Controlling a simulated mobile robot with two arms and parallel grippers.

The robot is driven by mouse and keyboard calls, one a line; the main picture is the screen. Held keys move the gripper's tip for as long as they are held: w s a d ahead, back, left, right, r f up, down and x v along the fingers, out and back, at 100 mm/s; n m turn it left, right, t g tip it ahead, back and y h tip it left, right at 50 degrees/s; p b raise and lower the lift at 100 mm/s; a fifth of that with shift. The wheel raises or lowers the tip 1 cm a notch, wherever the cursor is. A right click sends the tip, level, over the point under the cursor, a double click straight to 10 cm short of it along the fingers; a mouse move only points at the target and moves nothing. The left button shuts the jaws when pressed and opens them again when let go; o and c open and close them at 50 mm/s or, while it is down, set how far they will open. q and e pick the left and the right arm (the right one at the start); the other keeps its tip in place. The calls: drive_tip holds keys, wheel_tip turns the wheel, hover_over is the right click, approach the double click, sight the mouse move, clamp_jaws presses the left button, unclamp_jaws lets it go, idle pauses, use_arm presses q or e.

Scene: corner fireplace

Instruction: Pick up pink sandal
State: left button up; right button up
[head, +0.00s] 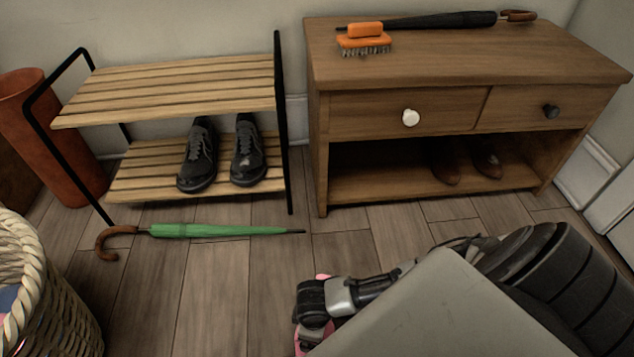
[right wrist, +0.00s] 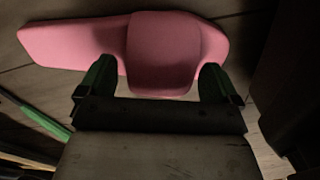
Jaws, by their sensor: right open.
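The pink sandal (right wrist: 165,48) lies on the wooden floor and spans the upper part of the right wrist view, with its wide strap facing the gripper. In the head view only small pink parts of the sandal (head: 312,336) show around my gripper; the rest is hidden by my right arm. My right gripper (right wrist: 158,70) is open, with one finger on each side of the strap. I cannot tell whether the fingers touch it. In the head view this gripper (head: 312,308) points down over the sandal. My left gripper is not in view.
A green umbrella (head: 215,230) lies on the floor before a slatted rack (head: 165,88) holding black shoes (head: 198,158). A wooden cabinet (head: 400,70) carries an orange brush (head: 363,42) and a black umbrella (head: 440,20). A wicker basket (head: 60,310) stands at left.

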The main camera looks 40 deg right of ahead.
drive_tip(key=shift+f+b, duration=0.3)
drive_tip(key=shift+f, duration=0.5)
drive_tip(key=c, duration=1)
drive_tip(key=shift+r, duration=0.1)
drive_tip(key=shift+c, duration=0.2)
